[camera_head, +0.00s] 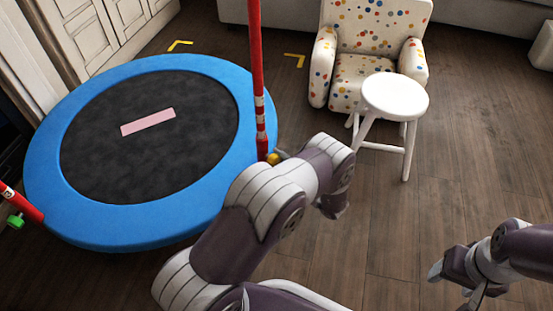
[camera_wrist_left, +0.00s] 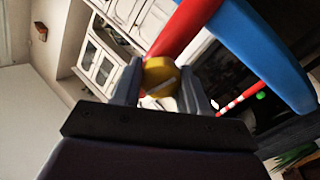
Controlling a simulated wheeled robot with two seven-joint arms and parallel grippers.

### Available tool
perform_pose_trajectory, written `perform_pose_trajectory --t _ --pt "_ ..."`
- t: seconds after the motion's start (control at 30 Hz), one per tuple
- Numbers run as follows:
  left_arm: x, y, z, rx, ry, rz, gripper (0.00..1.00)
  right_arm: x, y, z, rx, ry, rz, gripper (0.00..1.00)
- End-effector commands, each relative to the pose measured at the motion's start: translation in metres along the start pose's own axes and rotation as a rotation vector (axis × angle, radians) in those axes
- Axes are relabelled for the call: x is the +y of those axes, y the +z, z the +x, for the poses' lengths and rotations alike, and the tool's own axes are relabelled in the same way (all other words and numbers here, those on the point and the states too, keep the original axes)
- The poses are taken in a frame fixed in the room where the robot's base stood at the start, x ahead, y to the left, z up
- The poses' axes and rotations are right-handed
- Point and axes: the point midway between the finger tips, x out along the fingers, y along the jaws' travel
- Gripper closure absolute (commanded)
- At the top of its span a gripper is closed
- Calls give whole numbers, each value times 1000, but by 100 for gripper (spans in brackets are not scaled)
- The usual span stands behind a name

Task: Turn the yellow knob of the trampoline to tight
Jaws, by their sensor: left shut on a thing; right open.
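The trampoline (camera_head: 40,175) has a blue padded rim and a black mat, and stands on the floor at the left of the head view. A red post (camera_head: 257,60) with white marked bands rises at its right edge. The yellow knob (camera_head: 272,159) sits low on this post, partly hidden by my left arm. In the left wrist view the yellow knob (camera_wrist_left: 160,78) is between the two fingers of my left gripper (camera_wrist_left: 162,85), which is shut on it. A pale line crosses the knob's face. My right gripper (camera_head: 455,284) is open and empty at the lower right, over the floor.
A second red post with a green knob (camera_head: 15,221) is at the trampoline's left edge. A white stool (camera_head: 395,97) and a dotted armchair (camera_head: 362,75) stand behind my left arm. The wooden floor at right is clear.

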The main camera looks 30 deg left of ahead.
Motion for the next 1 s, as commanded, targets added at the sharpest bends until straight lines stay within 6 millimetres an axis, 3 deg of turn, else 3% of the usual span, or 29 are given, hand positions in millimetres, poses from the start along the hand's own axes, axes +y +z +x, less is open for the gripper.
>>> perform_pose_trajectory --t 0.3,1.0 --pt "4 -3 0 3 2 293 87 0 -2 -16 0 0 0 38" --pt "5 -2 0 5 1 934 87 0 -4 -30 0 0 0 38"
